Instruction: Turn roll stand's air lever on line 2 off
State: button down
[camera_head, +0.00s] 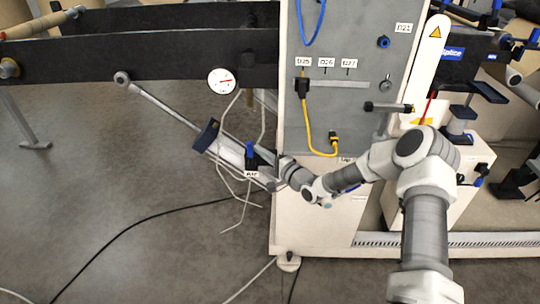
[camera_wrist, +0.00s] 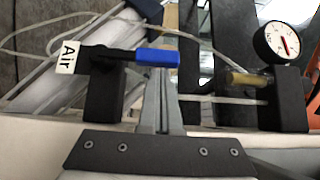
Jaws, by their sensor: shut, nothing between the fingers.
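The air lever shows in the wrist view as a black arm with a blue end (camera_wrist: 157,57), lying crosswise and pointing right. It sits on a black valve block (camera_wrist: 104,95), with a white "Air" label (camera_wrist: 68,57) at its left. In the head view the blue lever end (camera_head: 250,149) shows beside the cabinet's lower left edge. My gripper (camera_wrist: 163,78) is shut and empty, its fingers right at the blue end. The blue end overlaps the fingertips in the picture; I cannot tell whether they touch.
A round gauge (camera_wrist: 282,42) stands right of the lever; a gauge (camera_head: 221,81) also shows on the dark beam in the head view. The grey cabinet (camera_head: 350,60) carries blue and yellow cables. Pale hoses hang near the lever. Open floor (camera_head: 100,180) lies left.

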jog(key=shift+a+r+n+g+p, duration=0.3)
jog(key=shift+a+n+p, duration=0.1)
jog(key=shift+p, duration=0.05)
dwell(0.5)
jog(key=shift+a+r+n+g+h+p, duration=0.25)
jog(key=shift+a+n+g+h+p, duration=0.15)
jog(key=shift+a+n+h+p, duration=0.35)
jog(key=a+f+n+g+h+b, duration=0.1)
jog(key=a+f+n+h, duration=0.1)
jog(key=a, duration=0.3)
jog(key=a+f+n+g+h+b, duration=0.1)
jog(key=a+f+n+h, duration=0.1)
jog(key=a+f+h, duration=0.1)
jog(key=shift+w+a+f+h, duration=0.2)
jog(key=shift+a+f+h, duration=0.05)
jog(key=shift+a+h, duration=0.7)
jog(key=shift+a+f, duration=0.1)
dwell(0.6)
